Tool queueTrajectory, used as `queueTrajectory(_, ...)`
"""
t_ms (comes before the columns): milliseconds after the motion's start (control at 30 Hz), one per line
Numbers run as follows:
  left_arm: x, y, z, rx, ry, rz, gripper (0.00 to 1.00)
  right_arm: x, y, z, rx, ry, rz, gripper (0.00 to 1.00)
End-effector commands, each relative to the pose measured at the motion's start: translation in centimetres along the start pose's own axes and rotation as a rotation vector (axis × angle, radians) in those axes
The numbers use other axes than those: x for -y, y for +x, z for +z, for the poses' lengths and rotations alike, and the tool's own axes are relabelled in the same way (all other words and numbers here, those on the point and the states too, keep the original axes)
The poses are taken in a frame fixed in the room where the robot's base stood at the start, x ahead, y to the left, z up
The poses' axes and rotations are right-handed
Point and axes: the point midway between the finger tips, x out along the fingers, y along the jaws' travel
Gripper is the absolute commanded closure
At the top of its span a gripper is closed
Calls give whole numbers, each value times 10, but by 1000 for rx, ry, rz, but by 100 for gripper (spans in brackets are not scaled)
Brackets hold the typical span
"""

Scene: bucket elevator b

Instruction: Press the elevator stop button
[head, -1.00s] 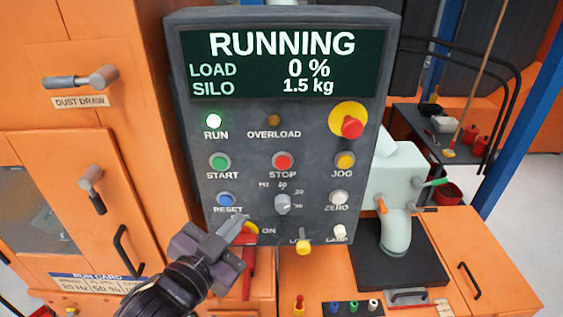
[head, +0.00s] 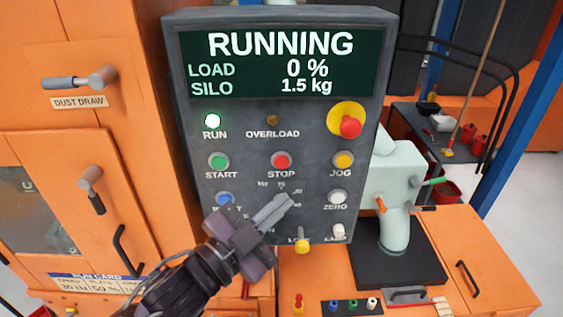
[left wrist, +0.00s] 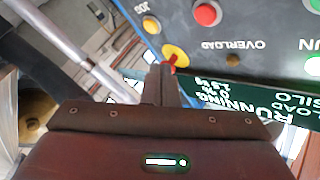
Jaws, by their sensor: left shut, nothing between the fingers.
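The control panel (head: 240,140) is dark grey, and its display reads RUNNING, LOAD 0 %, SILO 1.5 kg. The red STOP button (head: 281,161) sits in its middle row, between the green START button (head: 219,162) and the yellow JOG button (head: 343,161). STOP also shows at the top of the left wrist view (left wrist: 207,14). My left gripper (head: 285,203) is shut and empty, with its tips in front of the dial area, below STOP in the picture. I cannot tell their gap to the panel. My right gripper is not in view.
A red mushroom button on a yellow base (head: 349,125) is at the panel's upper right. Orange cabinets stand at left.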

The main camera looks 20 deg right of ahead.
Motion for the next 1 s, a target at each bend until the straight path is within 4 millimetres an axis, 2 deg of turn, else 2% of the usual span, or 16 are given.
queueTrajectory(300,24,32,22,-1,1,-2,100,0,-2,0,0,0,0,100)
queueTrajectory(500,34,45,32,-1,0,-1,100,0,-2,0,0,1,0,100)
queueTrajectory(1000,37,50,36,-1,-1,0,100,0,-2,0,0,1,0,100)
